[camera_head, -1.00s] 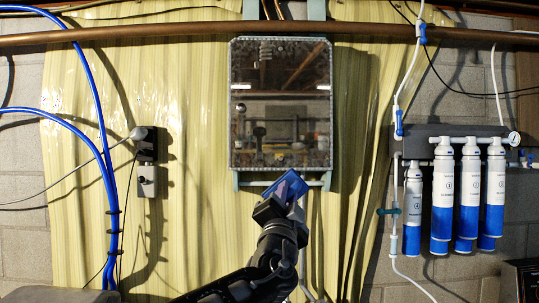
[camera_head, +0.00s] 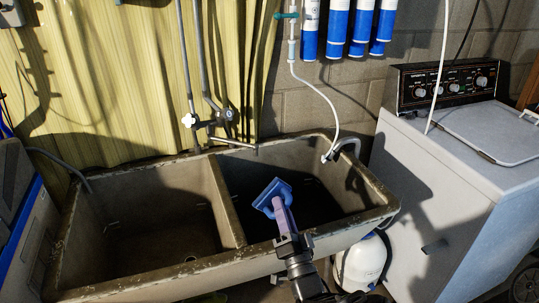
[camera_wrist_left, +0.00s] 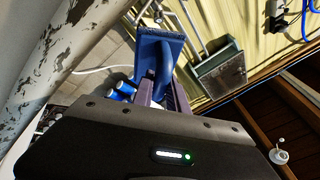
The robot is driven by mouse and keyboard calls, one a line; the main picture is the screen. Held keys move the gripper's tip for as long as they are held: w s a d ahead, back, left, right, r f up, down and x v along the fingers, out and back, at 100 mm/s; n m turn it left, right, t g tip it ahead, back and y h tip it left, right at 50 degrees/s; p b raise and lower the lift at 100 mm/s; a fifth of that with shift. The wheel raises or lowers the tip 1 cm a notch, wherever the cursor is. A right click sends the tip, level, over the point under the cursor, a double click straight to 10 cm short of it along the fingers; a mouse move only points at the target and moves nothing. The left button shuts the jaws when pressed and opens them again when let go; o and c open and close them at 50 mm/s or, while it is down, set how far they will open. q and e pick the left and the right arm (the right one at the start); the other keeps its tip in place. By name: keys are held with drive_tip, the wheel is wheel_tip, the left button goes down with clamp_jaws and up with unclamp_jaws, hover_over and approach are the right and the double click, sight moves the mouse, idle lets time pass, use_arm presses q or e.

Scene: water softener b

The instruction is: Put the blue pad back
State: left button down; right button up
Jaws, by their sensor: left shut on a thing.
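A blue pad (camera_head: 272,193) with a pale purple-blue handle (camera_head: 284,216) shows over the right basin of the sink in the head view. My left gripper (camera_head: 290,241) is shut on the handle, with the pad pointing up and away from it. The pad appears held above the basin, not resting in it. In the left wrist view the pad (camera_wrist_left: 160,47) sits beyond the gripper's two fingers (camera_wrist_left: 162,88), which partly hide its handle. My right gripper is in neither view.
A worn two-basin sink (camera_head: 228,200) fills the middle, with a faucet (camera_head: 208,121) at the back. A washing machine (camera_head: 440,190) stands to the right. Filter cylinders (camera_head: 337,25) with blue lower parts hang above. A white hose (camera_head: 322,100) drops to the sink's right rim.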

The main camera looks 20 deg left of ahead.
use_arm(q)
drive_tip(key=s+d+r+m+t+h, duration=0.1)
drive_tip(key=s+d+m+t+h, duration=0.1)
drive_tip(key=s+d+h, duration=0.4)
drive_tip(key=s+d+m, duration=0.1)
drive_tip(key=d, duration=0.2)
drive_tip(key=shift+s+r+t, duration=0.2)
drive_tip(key=shift+s+t, duration=0.2)
